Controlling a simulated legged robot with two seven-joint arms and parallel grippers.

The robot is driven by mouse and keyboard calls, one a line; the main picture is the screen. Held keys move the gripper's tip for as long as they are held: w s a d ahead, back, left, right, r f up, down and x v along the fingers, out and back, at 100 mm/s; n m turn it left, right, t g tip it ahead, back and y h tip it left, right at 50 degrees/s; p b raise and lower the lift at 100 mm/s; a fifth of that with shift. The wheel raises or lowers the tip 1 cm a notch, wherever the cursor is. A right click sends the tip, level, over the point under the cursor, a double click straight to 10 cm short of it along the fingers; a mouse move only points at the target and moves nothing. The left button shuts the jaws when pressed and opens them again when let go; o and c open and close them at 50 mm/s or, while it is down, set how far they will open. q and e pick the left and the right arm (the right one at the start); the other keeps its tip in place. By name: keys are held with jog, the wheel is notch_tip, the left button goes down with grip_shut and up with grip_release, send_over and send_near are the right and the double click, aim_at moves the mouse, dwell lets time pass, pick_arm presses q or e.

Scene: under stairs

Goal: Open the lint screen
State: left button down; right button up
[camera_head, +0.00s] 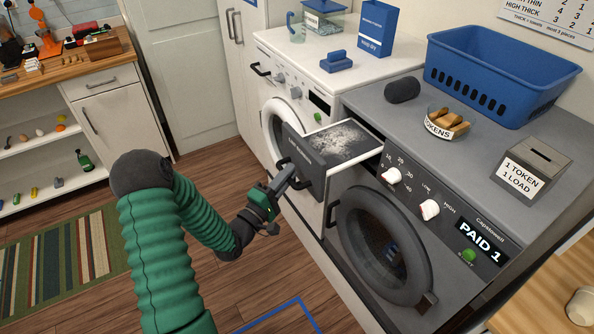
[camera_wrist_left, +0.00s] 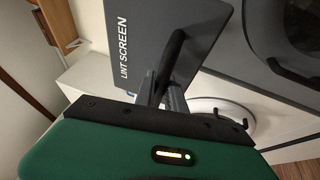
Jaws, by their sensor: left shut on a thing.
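The lint screen (camera_head: 342,144) is a drawer with a dark grey front and a white frame. It sticks out of the grey dryer (camera_head: 345,211), and grey lint covers its mesh. My left gripper (camera_head: 289,172) is shut on the handle at the drawer front. In the left wrist view, the front reads "LINT SCREEN" (camera_wrist_left: 124,48), and the fingers (camera_wrist_left: 160,88) meet at the dark bar handle (camera_wrist_left: 172,55). My right gripper is in neither view.
A white washer (camera_head: 330,82) stands behind the drawer. On the dryer top are a blue basket (camera_head: 500,75), a bowl of tokens (camera_head: 446,124) and a token box (camera_head: 534,168). The round dryer door (camera_head: 383,245) is below the drawer. Wooden floor is clear around my arm.

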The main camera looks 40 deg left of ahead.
pick_arm(q)
jog(key=shift+s+a+f, duration=0.1)
jog(key=shift+s+a, duration=0.05)
jog(key=shift+s, duration=0.15)
jog(key=shift+s+a+f, duration=0.15)
jog(key=shift+a+f, duration=0.05)
jog(key=shift+a, duration=0.05)
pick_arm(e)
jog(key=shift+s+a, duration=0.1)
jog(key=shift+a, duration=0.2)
